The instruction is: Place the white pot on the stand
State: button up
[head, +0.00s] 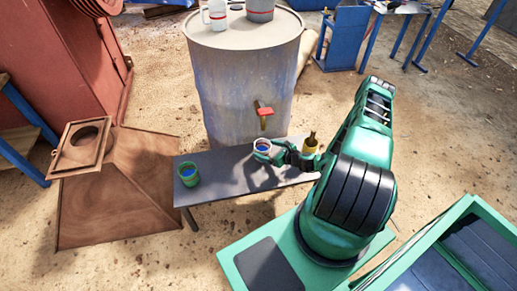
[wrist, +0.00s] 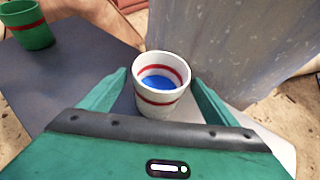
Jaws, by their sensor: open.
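The white pot (head: 262,147) has red bands and something blue inside. It is upright at the grey low bench (head: 228,166), in front of the barrel; the bench looks like the stand, but I cannot be sure. My green gripper (head: 274,152) is at the pot. In the wrist view the white pot (wrist: 162,103) stands between the two open fingers of my gripper (wrist: 160,80), one on each side. A small gap shows at the left; contact at the right is unclear. The pot's base is partly hidden, so I cannot tell whether it touches the bench.
A green pot (head: 188,175) stands at the bench's left end; it also shows in the wrist view (wrist: 28,25). The barrel (head: 240,80) with a red-handled tap (head: 264,111) rises close behind.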

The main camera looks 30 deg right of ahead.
jog(key=v, duration=0.5)
dwell(0.5)
